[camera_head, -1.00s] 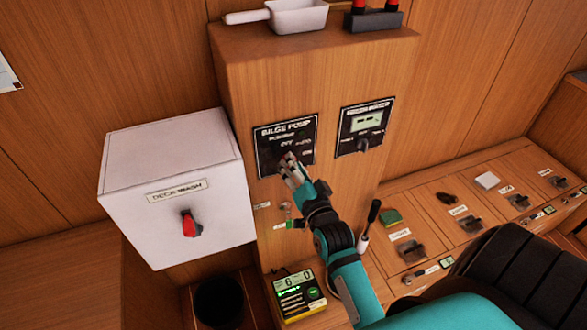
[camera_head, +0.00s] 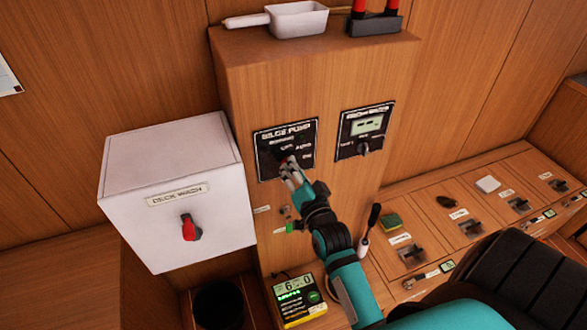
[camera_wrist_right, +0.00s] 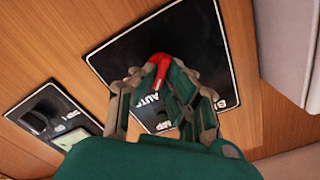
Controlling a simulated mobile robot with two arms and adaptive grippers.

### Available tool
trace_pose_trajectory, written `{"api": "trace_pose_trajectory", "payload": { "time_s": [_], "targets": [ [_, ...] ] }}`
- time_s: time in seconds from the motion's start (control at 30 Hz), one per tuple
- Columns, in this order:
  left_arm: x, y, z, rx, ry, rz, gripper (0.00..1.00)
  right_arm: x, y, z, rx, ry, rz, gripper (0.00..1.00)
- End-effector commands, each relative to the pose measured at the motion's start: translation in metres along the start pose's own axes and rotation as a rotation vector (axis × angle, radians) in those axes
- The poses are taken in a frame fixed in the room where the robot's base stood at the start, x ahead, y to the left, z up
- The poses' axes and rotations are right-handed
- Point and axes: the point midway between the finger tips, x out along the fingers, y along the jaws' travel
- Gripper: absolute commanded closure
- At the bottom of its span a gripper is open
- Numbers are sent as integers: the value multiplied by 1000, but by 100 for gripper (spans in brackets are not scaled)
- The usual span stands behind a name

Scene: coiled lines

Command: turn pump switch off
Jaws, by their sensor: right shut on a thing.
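The bilge pump panel (camera_head: 300,138) is a black plate on the front of the wooden column, with white lettering and an OFF/AUTO/ON style scale. Its switch is a red lever (camera_wrist_right: 160,65), seen in the right wrist view between the fingers. My right gripper (camera_head: 287,163) is at the panel's lower middle and hides most of the switch in the head view. In the right wrist view my right gripper (camera_wrist_right: 163,75) is shut on the red lever. The exact position the lever points at cannot be told. My left gripper is not in view.
A white deck wash box (camera_head: 170,215) with a red knob (camera_head: 190,228) stands left of the column. A second panel (camera_head: 364,131) with a display and knob is right of the bilge panel. A yellow-green device (camera_head: 298,298) sits below.

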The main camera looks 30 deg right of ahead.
Motion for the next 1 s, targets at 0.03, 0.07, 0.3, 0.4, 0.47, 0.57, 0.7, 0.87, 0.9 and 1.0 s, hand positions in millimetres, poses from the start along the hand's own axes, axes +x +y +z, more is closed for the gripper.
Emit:
{"api": "trace_pose_trajectory", "payload": {
  "time_s": [0.03,0.07,0.3,0.4,0.47,0.57,0.7,0.87,0.9,1.0],
  "targets": [
    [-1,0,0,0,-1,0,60,0,0,0,-10,-1,1,100],
    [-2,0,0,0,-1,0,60,0,0,0,-18,-2,1,100],
    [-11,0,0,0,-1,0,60,0,-2,-1,-144,-2,1,100],
    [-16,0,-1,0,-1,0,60,0,-2,0,-223,-3,2,100],
    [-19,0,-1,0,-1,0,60,0,-2,0,-274,-4,2,100],
    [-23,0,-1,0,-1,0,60,0,-3,-1,-362,-2,1,100],
    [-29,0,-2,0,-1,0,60,0,-3,0,-481,-3,1,100],
    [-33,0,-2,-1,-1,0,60,0,-3,0,-599,-2,1,100],
    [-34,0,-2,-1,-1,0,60,0,-3,0,-624,-2,1,100],
    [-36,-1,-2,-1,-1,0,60,0,-3,1,-680,-3,1,100]
  ]
}}
